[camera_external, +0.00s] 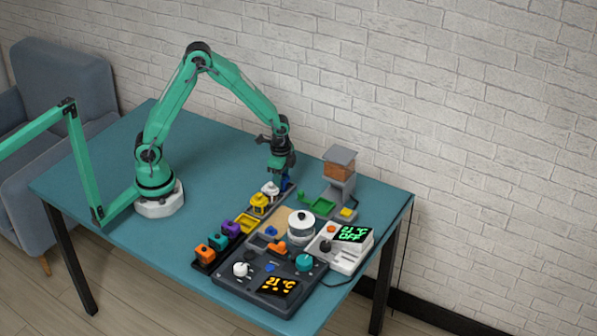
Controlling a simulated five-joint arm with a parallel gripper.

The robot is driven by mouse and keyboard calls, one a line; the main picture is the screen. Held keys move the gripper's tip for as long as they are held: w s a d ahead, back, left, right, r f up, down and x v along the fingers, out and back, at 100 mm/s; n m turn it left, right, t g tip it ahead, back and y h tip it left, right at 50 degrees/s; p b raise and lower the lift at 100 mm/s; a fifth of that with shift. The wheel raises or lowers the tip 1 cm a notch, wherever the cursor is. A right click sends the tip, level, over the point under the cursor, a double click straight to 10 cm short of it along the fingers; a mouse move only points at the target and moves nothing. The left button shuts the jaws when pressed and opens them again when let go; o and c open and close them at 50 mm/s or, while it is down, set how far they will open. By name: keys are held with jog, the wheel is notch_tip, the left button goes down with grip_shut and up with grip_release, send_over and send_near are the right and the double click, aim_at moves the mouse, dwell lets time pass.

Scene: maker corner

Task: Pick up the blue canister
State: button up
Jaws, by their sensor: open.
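The blue canister (286,184) is at the far end of a dark rack (204,265), partly hidden by my gripper. My gripper (284,173) points down directly over it, with its jaws open. The fingertips are at or close to the canister's top. I cannot tell whether they touch it or reach around it.
The rack also holds white (270,189), yellow (259,204), purple (231,229), teal (217,242) and orange (205,253) pieces. Right of it are a dark control panel (235,284), a white pot (301,223) and a grey dispenser (341,185).

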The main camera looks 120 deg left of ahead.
aim_at(285, 189)
jog(key=c, duration=0.8)
jog(key=shift+r, duration=0.15)
jog(key=shift+r, duration=4.9)
jog(key=shift+w, duration=0.2)
jog(key=w+n, duration=0.4)
jog(key=w, duration=0.1)
jog(key=w+d+f+n, duration=0.1)
jog(key=w+n, duration=0.3)
jog(key=w, duration=0.1)
jog(key=w+d+n, duration=0.1)
jog(key=w+n, duration=0.3)
jog(key=w, duration=0.2)
jog(key=shift+w+f, duration=0.1)
jog(key=shift+f, duration=0.3)
